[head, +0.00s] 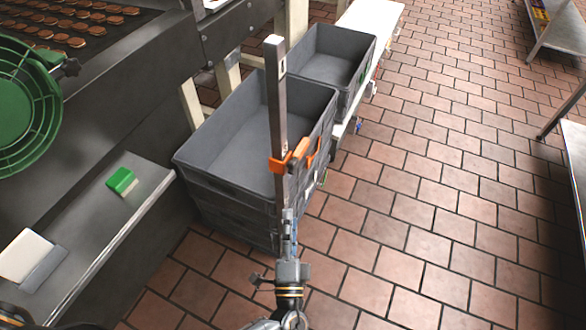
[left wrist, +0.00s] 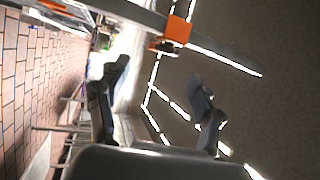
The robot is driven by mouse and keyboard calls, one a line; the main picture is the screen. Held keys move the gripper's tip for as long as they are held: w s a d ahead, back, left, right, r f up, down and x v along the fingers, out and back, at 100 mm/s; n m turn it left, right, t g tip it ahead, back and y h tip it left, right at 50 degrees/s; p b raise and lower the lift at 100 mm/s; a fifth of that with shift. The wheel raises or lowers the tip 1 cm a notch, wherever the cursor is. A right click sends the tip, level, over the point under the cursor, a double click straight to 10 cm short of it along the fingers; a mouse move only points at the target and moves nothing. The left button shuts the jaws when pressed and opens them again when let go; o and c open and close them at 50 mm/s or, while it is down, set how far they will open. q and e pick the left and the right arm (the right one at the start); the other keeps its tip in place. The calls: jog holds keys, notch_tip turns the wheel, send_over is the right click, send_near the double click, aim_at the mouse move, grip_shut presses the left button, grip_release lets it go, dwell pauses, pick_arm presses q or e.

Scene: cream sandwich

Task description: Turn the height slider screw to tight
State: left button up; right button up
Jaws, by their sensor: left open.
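An upright metal post (head: 277,110) carries an orange height slider (head: 281,164) partway up, in front of the grey crates. An orange part sticks out to the right of the slider; I cannot clearly tell the screw from the slider body. My left gripper (head: 288,214) is just below the slider, apart from it, pointing up along the post. In the left wrist view the orange slider (left wrist: 178,30) is at the top, beyond the two spread, empty fingers of my left gripper (left wrist: 162,75). A small dark piece shows under the slider there. My right gripper is not in view.
Stacked grey crates (head: 225,130) stand close behind the post, with another grey crate (head: 335,52) farther back. A metal ledge (head: 100,225) at left bears a green-and-white sponge (head: 122,181). The tiled floor (head: 430,180) to the right is open.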

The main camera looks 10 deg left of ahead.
aim_at(294, 171)
pick_arm(q)
jog(key=shift+t, duration=0.3)
jog(key=p+x, duration=0.1)
jog(key=x, duration=0.3)
jog(key=r+p+x, duration=0.1)
jog(key=x, duration=0.3)
jog(key=d+p+x, duration=0.1)
jog(key=x, duration=0.3)
jog(key=shift+r, duration=0.25)
jog(key=shift+p+x, duration=0.3)
jog(key=shift+x, duration=0.55)
jog(key=shift+f, duration=0.15)
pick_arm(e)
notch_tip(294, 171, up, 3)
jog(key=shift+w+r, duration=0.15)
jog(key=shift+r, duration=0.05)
